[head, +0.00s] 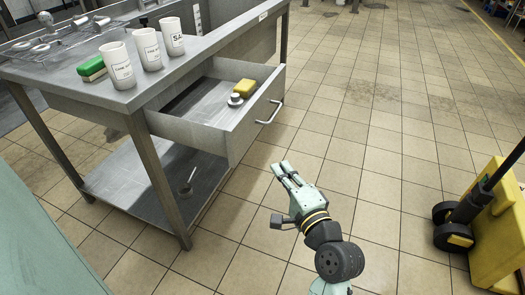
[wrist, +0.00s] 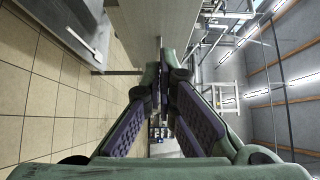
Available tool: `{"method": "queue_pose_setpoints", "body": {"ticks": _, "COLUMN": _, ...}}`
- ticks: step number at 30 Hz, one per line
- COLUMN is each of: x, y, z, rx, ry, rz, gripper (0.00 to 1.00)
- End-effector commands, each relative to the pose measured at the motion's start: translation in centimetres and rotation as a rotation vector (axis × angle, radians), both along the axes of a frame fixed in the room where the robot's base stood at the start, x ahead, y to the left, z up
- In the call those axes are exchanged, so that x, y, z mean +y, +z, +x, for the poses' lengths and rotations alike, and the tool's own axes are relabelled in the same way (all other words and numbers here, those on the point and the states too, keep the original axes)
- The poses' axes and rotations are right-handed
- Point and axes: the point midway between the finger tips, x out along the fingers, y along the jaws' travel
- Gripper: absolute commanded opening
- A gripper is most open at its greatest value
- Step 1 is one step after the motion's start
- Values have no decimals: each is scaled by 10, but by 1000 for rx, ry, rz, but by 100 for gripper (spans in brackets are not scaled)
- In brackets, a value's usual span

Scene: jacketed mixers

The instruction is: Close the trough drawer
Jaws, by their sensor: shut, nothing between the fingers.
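The trough drawer (head: 240,122) is pulled out from under the steel table in the head view. A yellow block (head: 245,87) and a small white-and-grey item (head: 235,100) lie inside it. Its bar handle (head: 270,113) is on the front panel; a bar handle also shows at the upper left of the wrist view (wrist: 84,42). My gripper (head: 280,170) is shut and empty, over the floor in front of the drawer and apart from the handle. In the wrist view, its fingers (wrist: 164,72) come together near the middle.
The steel table (head: 125,95) bears several white cups and a green-and-yellow sponge (head: 92,68). A lower shelf (head: 150,180) and table leg (head: 155,175) stand below. A yellow wheeled unit (head: 495,225) is at the right. Tiled floor between is clear.

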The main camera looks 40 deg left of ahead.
Motion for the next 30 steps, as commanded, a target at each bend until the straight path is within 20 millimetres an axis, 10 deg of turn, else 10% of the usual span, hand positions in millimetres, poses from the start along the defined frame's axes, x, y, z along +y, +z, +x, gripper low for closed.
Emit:
{"method": "queue_pose_setpoints", "body": {"ticks": 18, "x": 101, "y": 1, "z": 39, "rx": -4, "ry": 2, "rz": 0, "gripper": 0}}
{"method": "queue_pose_setpoints", "body": {"ticks": 30, "x": 114, "y": 1, "z": 37, "rx": -4, "ry": -3, "rz": 1, "gripper": 0}}
